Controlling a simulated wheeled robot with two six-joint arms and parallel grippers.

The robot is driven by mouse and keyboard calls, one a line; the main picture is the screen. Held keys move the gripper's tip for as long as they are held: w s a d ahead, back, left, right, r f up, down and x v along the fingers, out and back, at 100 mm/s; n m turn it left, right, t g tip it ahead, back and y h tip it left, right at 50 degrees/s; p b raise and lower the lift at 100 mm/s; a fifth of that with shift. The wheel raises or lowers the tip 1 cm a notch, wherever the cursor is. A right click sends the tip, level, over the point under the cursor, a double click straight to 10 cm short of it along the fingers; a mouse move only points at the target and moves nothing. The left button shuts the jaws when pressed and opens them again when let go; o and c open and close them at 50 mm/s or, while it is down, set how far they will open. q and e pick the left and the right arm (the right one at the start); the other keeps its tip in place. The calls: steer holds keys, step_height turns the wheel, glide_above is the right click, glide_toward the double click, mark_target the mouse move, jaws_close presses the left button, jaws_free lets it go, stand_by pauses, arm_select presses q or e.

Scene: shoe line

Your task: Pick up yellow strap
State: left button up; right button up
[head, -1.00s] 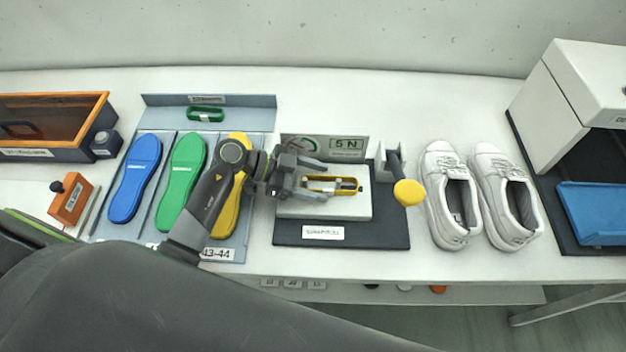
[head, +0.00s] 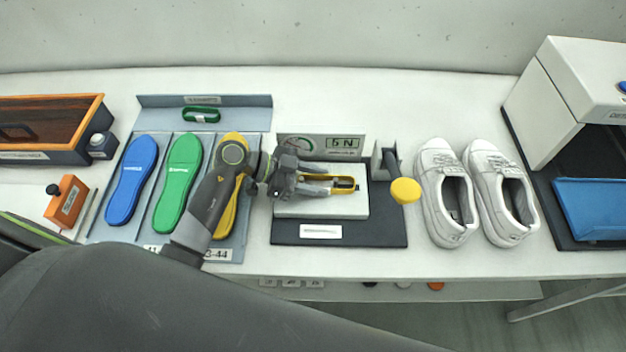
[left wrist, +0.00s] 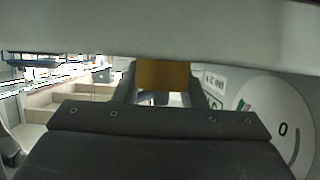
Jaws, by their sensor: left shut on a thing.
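The yellow strap (head: 346,183) is a narrow loop over the pale block of the gauge stand. My left gripper (head: 322,184) is shut on the strap's left part, and the loop's right end sticks out beyond the fingers. In the left wrist view the strap shows as a yellow band (left wrist: 164,76) between the two fingers. I cannot tell whether the strap touches the block. My right gripper is not in view.
The gauge stand's dark base (head: 375,233) lies under the block, with a dial panel (head: 345,144) behind. A yellow-knobbed lever (head: 405,190) and white shoes (head: 447,205) stand to the right. Blue (head: 132,180), green (head: 178,182) and yellow (head: 226,218) insoles lie left.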

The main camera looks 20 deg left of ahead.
arm_select(q)
step_height(320, 180, up, 18)
steer(key=shift+b, duration=0.35)
steer(key=shift+f, duration=0.1)
